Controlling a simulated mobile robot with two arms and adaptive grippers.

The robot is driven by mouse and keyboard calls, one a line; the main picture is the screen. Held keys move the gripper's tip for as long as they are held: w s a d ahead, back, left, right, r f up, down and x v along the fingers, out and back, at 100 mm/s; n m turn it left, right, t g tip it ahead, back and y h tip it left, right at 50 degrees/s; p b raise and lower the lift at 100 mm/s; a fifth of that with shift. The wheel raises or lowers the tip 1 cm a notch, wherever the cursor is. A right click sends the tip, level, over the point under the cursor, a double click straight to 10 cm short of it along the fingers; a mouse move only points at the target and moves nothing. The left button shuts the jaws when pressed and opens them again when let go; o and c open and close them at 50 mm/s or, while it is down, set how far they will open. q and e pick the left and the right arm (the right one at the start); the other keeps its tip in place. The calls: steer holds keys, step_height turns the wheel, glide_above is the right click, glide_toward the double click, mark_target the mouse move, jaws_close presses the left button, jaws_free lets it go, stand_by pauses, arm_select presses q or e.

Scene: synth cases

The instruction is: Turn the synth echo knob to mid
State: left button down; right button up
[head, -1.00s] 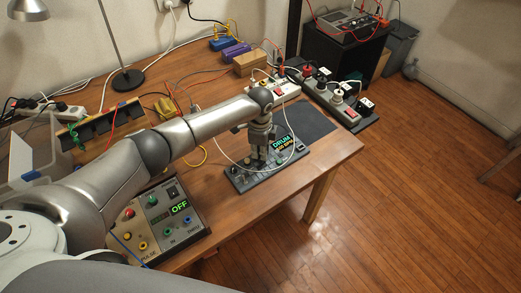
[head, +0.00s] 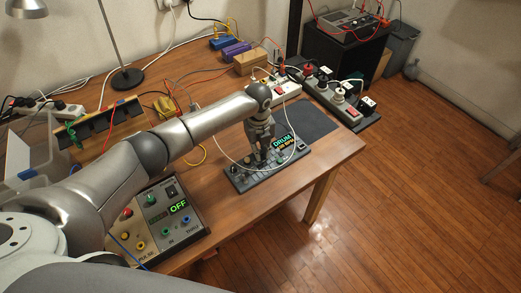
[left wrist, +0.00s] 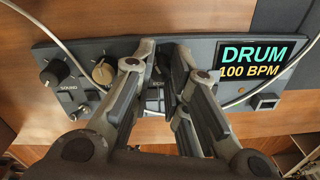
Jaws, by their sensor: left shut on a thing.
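The synth (head: 243,184) is a flat dark panel near the table's right front, with a lit screen (left wrist: 250,58) reading DRUM, 100 BPM. The left wrist view shows a black knob (left wrist: 54,72) marked SOUND and a cream-topped knob (left wrist: 103,72). My left gripper (head: 262,160) points down at the panel; in the left wrist view (left wrist: 161,62) its fingers are close together, shut on a small part, apparently a knob. My right gripper is out of view.
A white cable (head: 223,151) loops around the gripper and across the synth. A grey box (head: 160,218) with an OFF display stands left of the synth. Power strips (head: 330,95) lie behind, and a dark mat (head: 312,122) is beside it.

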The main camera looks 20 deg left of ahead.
arm_select(q)
steer(key=m+b, duration=0.1)
steer(key=m, duration=0.3)
steer(key=shift+m, duration=0.4)
stand_by(0.4)
steer(key=c, duration=1.4)
jaws_free()
steer(key=shift+o, duration=0.2)
